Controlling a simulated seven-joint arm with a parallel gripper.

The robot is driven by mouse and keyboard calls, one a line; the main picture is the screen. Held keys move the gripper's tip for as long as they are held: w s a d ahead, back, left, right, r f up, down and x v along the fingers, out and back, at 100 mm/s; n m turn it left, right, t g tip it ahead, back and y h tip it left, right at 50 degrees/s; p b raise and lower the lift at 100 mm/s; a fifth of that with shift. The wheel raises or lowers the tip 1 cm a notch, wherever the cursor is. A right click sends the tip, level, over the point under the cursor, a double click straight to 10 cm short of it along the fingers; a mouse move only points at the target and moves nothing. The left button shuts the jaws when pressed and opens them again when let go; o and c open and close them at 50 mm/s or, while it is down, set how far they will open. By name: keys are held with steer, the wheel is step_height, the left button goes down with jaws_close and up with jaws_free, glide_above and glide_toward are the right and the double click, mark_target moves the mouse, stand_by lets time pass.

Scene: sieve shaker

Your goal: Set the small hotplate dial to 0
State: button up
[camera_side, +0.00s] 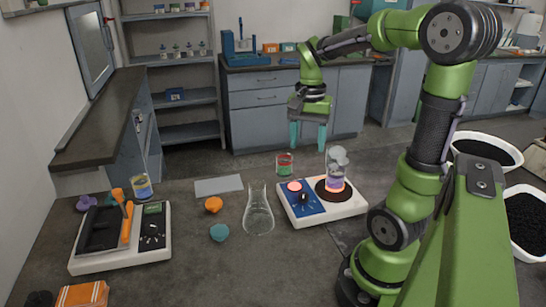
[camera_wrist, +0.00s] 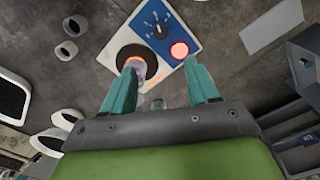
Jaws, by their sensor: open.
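The small hotplate (camera_side: 350,207) is a white unit with a blue panel (camera_side: 290,203) and a dark round plate. Its black dial (camera_side: 304,197) sits on the panel near a glowing red light (camera_side: 294,186); the dial also shows in the wrist view (camera_wrist: 160,31). I cannot read its setting. A beaker (camera_side: 335,179) of glowing purple liquid stands on the plate, with a rounded glass piece at its top. My gripper (camera_side: 308,146) is open and empty, pointing down above and behind the hotplate. In the wrist view my gripper (camera_wrist: 160,66) has its teal fingers apart, clear of the dial.
A flask (camera_side: 258,212) stands left of the hotplate, and a beaker with red contents (camera_side: 284,165) behind it. Orange (camera_side: 213,204) and teal (camera_side: 219,232) cups lie further left. A second white unit (camera_side: 100,262) with a dark panel is at far left. A grey sheet (camera_side: 218,186) lies flat.

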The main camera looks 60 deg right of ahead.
mark_target(304, 195)
step_height(304, 195, down, 16)
steer(key=shift+r, duration=0.1)
stand_by(0.4)
steer(key=c, duration=1)
